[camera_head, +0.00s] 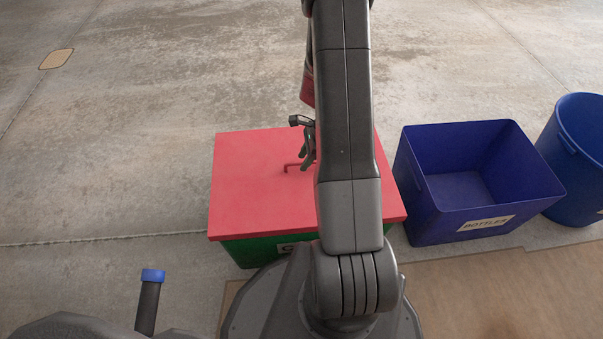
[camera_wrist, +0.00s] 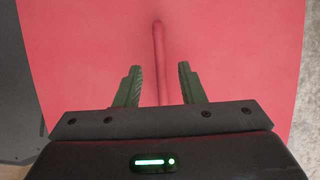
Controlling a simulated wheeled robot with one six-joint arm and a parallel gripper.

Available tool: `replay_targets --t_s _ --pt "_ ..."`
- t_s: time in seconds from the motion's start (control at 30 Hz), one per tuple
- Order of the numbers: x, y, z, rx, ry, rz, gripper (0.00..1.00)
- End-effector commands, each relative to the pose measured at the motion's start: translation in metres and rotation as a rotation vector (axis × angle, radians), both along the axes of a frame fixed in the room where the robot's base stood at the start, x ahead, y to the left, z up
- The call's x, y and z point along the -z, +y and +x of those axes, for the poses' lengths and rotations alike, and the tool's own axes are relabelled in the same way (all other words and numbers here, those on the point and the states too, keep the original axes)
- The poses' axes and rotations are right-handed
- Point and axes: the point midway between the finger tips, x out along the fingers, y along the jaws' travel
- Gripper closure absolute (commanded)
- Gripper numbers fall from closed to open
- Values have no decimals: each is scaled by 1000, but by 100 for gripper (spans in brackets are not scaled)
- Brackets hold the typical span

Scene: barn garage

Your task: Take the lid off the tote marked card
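A green tote (camera_head: 240,250) stands on the floor in front of me, covered by a flat red lid (camera_head: 250,190). Its label (camera_head: 290,247) is mostly hidden behind my arm; only the first letter, which looks like a C, shows. A thin red handle (camera_head: 293,167) rises from the lid's middle; it also shows in the wrist view (camera_wrist: 158,50). My gripper (camera_head: 304,160) is over the lid beside the handle. In the wrist view my gripper (camera_wrist: 159,85) is open, with the handle bar running between its fingers and touching neither.
A blue open bin (camera_head: 440,220) labelled BOTTLES stands to the right of the tote, and a round blue bin (camera_head: 580,160) stands farther right. Both look empty where seen. The concrete floor behind and to the left is clear.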

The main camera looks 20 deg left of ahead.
Motion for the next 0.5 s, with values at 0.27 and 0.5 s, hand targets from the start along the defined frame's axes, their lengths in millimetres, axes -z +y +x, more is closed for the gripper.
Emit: replay_targets --t_s 0.27,0.5 --pt "27 10 -4 0 0 0 64" --pt "26 10 -4 0 0 0 84"
